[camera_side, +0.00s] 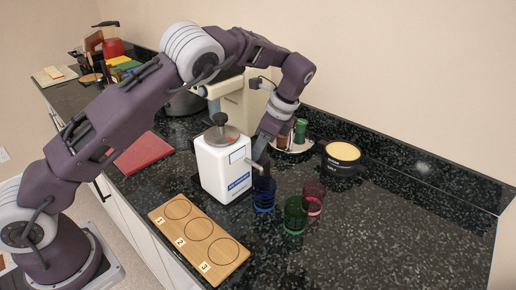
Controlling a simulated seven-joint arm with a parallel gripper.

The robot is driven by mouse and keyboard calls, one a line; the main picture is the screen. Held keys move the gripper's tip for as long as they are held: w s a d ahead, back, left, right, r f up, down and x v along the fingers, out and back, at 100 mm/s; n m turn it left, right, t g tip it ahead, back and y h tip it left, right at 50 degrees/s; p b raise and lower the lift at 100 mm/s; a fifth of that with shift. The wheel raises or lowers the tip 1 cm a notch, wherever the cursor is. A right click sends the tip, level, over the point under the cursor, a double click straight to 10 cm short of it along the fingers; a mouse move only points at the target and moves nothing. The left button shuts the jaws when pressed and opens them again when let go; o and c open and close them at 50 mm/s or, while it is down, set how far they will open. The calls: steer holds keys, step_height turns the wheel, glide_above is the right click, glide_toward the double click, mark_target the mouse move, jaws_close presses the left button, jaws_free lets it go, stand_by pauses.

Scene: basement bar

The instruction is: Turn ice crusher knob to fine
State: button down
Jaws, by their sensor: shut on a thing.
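The ice crusher (220,172) is a white box-shaped machine with a metal top, a black knob on its lid (219,119) and a blue label on the front. It stands upright on the dark counter. My gripper (260,165) points down at the crusher's right side, beside the front corner. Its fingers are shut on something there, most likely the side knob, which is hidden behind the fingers. The knob's setting cannot be read from this view.
Blue (264,193), green (295,215) and red (313,197) glasses stand close to my gripper. A wooden board (189,224) with numbered circles lies in front. A red mat (144,153) lies left, and a dark tin (341,158) stands behind right. The right counter is clear.

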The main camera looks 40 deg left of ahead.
steer(key=n, duration=0.3)
steer(key=n+g+h, duration=0.1)
steer(key=n, duration=0.1)
steer(key=shift+w+a+n+g+h, duration=0.2)
steer(key=shift+n+g+h, duration=0.1)
steer(key=shift+n, duration=0.1)
steer(key=n+h, duration=0.1)
steer(key=n, duration=0.4)
steer(key=shift+r+g+h, duration=0.1)
steer(key=shift+g+h, duration=0.3)
steer(key=shift+n, duration=0.3)
steer(key=c, duration=1.3)
jaws_free()
